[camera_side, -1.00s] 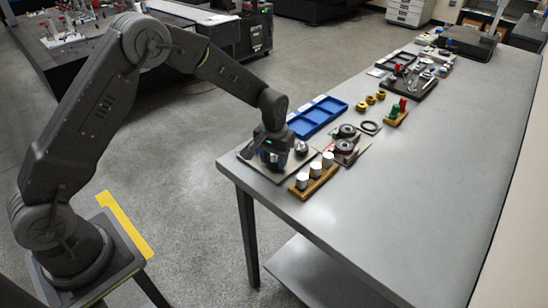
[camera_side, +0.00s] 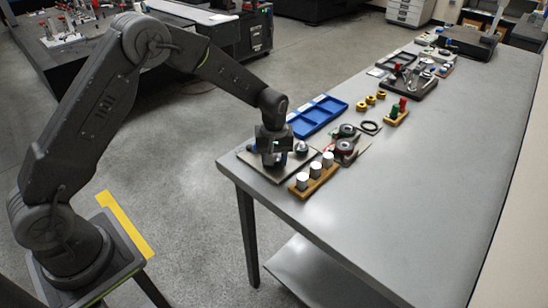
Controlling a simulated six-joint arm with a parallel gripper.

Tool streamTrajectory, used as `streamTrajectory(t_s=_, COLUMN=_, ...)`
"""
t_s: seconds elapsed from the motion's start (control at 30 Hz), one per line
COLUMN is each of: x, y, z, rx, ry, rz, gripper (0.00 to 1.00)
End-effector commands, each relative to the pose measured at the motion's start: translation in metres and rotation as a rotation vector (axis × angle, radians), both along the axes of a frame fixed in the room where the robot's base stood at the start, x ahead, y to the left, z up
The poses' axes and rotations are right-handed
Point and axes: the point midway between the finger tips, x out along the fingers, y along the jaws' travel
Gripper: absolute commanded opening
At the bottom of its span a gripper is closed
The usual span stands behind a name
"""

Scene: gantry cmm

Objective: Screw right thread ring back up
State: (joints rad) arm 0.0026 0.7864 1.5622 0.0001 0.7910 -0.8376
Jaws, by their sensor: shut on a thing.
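My gripper (camera_side: 271,160) points straight down over the grey plate (camera_side: 304,164) at the table's near left corner. Its jaws are shut on a small part low at the plate. That part is mostly hidden by the fingers, so I cannot make out the thread ring's shape or how far it sits up its thread. A rounded metallic piece (camera_side: 301,147) stands on the plate just right of my gripper, apart from it.
A wooden block with white-topped cylinders (camera_side: 315,177) stands close in front of the plate. A blue tray (camera_side: 318,115) lies behind. Dark round gauges (camera_side: 345,147), a black ring (camera_side: 370,127) and brass rings (camera_side: 370,100) lie to the right. The table's front right is clear.

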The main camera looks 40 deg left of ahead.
Motion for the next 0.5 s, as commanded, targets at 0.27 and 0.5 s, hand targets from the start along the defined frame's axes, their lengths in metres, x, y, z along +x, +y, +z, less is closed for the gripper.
streamTrajectory(t_s=0.27, x=-0.0035, y=-0.0011, z=-0.0048, rx=-0.001, ry=0.013, rz=0.002, gripper=0.2)
streamTrajectory(t_s=0.5, x=-0.003, y=-0.0011, z=-0.0038, rx=0.0, ry=0.011, rz=0.002, gripper=0.55)
